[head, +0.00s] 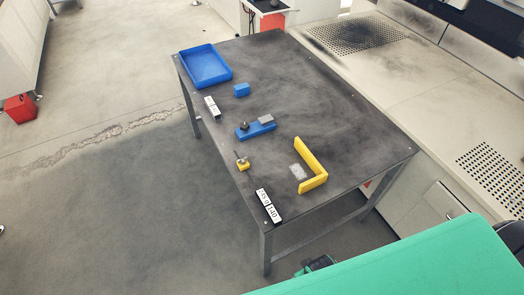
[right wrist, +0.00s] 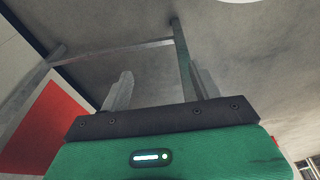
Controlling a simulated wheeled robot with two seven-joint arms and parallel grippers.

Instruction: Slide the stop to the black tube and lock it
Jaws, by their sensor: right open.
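On the dark table (head: 345,115) lies a blue bar (head: 262,130) with a grey block (head: 266,119) and a small black knob (head: 245,125) on top. A small yellow piece with a knob (head: 242,164) sits nearer the table's left edge. A yellow L-shaped bracket (head: 318,181) stands to the right. I cannot tell which of these is the stop, and I make out no black tube. My right gripper (right wrist: 162,88) is open and empty in the right wrist view, fingers apart, away from these things. My left gripper is not in view.
A blue tray (head: 224,61) and a small blue block (head: 241,90) are at the table's far end. White labels (head: 211,107) lie along its left edge, one marked with digits (head: 269,206). A pale counter (head: 400,75) runs along the right.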

